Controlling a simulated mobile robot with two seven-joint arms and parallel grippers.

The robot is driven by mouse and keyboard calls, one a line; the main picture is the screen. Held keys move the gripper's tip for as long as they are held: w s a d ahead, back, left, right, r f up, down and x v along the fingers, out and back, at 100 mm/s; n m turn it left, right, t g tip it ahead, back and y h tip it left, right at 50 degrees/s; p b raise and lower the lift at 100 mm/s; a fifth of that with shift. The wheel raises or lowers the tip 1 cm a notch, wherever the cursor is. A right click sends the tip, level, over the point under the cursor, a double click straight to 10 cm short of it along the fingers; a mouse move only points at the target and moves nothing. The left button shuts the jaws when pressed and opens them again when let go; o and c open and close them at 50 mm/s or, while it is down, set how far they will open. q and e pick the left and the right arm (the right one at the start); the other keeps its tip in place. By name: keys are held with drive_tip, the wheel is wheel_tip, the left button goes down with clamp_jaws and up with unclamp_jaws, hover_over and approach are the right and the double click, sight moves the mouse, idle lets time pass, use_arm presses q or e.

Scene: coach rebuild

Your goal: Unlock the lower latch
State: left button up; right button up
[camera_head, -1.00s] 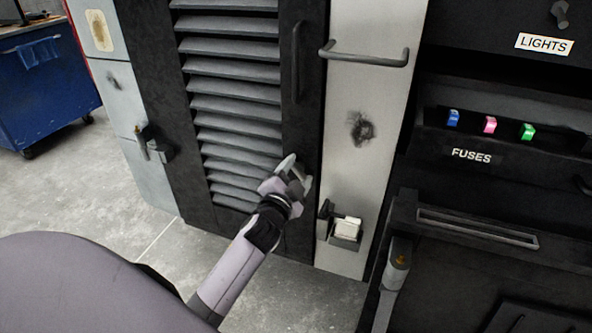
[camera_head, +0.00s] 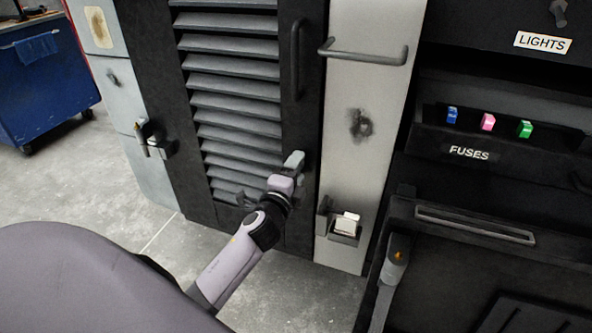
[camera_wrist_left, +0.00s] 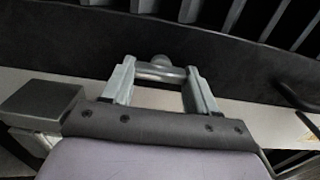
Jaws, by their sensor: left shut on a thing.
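The louvred black door (camera_head: 238,100) stands upright in the middle of the head view. My left gripper (camera_head: 293,163) is at the lower right edge of this door. In the left wrist view, the left gripper (camera_wrist_left: 160,80) has one finger on each side of a short grey cylindrical latch handle (camera_wrist_left: 160,71) with a rounded knob behind it, and is shut on it. In the head view the gripper hides most of this latch, so its angle cannot be told there. My right gripper is not in view.
A pale panel (camera_head: 365,175) with a grab handle (camera_head: 362,56) and a white switch box (camera_head: 346,225) stands right of the door. A dark fuse cabinet (camera_head: 490,190) stands at right. Floor (camera_head: 110,195) shows clear at left.

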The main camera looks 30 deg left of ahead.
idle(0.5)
use_arm(q)
drive_tip(key=o, duration=1.1)
drive_tip(key=shift+c, duration=0.2)
drive_tip(key=v, duration=0.7)
drive_tip(key=shift+s, duration=0.1)
